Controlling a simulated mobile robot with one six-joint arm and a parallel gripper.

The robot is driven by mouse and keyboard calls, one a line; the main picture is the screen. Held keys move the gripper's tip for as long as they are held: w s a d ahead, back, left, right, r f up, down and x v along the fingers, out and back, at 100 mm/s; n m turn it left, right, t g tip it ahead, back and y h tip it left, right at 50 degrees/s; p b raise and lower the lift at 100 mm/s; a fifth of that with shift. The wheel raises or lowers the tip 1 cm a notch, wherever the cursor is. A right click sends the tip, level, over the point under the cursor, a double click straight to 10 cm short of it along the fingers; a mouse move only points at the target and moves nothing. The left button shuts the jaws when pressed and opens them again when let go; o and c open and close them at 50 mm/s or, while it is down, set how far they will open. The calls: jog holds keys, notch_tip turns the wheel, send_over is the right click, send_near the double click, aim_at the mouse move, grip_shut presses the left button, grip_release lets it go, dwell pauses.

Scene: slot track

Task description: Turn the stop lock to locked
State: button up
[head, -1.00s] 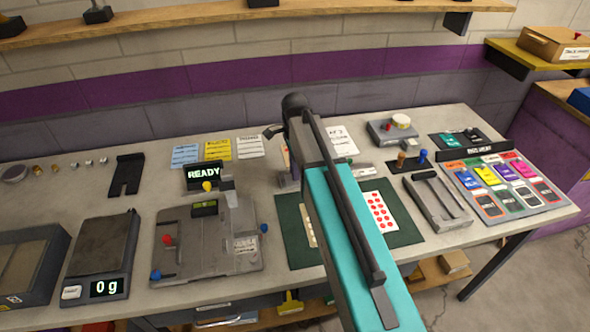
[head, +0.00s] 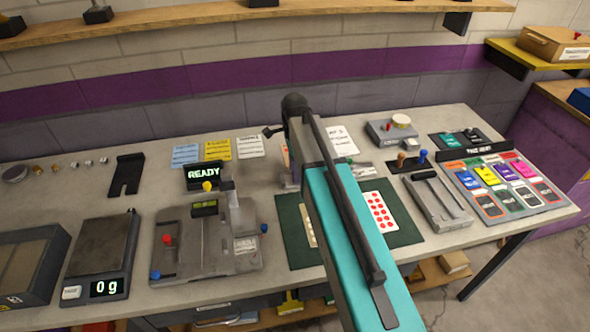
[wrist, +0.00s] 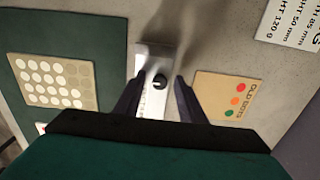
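A small black round knob (wrist: 159,82) with a light mark sits on a narrow silver plate (wrist: 150,106) in the wrist view. It may be the stop lock; the lettering on the plate is too blurred to read. My gripper (wrist: 157,84) is open, with its two dark fingers apart on either side of the knob. I cannot tell whether the fingers touch it. In the head view my teal and grey arm hides the knob and most of the gripper.
A dark green mat (head: 298,245) with dotted cards lies beside the plate. A card with coloured dots (wrist: 228,96) lies on its other side. A metal fixture (head: 190,262) with coloured knobs stands left of my arm, and a slotted grey tray (head: 432,208) stands right.

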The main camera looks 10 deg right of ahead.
jog(key=shift+r, duration=0.15)
notch_tip(320, 180, up, 14)
jog(key=b, duration=0.3)
jog(key=shift+f, duration=0.25)
dwell(0.5)
dwell(0.4)
